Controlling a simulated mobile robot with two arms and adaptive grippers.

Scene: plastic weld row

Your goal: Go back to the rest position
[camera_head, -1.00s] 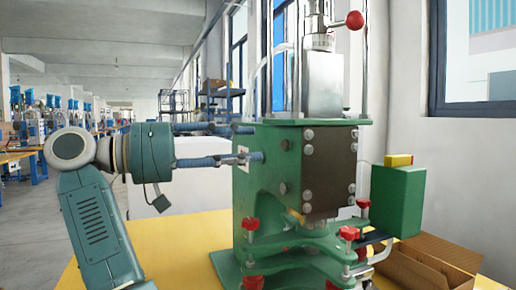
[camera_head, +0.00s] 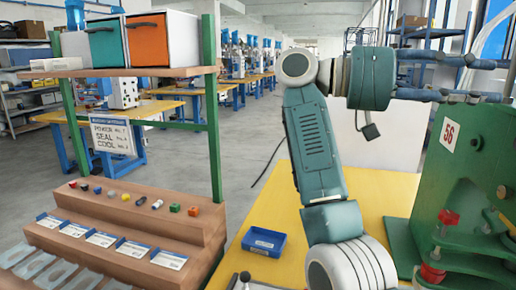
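My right gripper (camera_head: 500,79) is at the upper right, at the end of a grey-green arm that rises from the bottom of the picture. Its two long blue-grey fingers point right and stand apart, with only background between them. The lower finger passes in front of the top left part of a green machine (camera_head: 440,205); I cannot tell if it touches. The machine has red knobs and a "56" plate and is cut off by the right edge. My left gripper is not in view.
A yellow tabletop (camera_head: 285,215) bears a blue tray (camera_head: 264,241). At left stands a stepped brown rack (camera_head: 205,225) with small coloured pieces and labels. A shelf (camera_head: 150,72) above holds teal and orange bins. Open floor lies behind.

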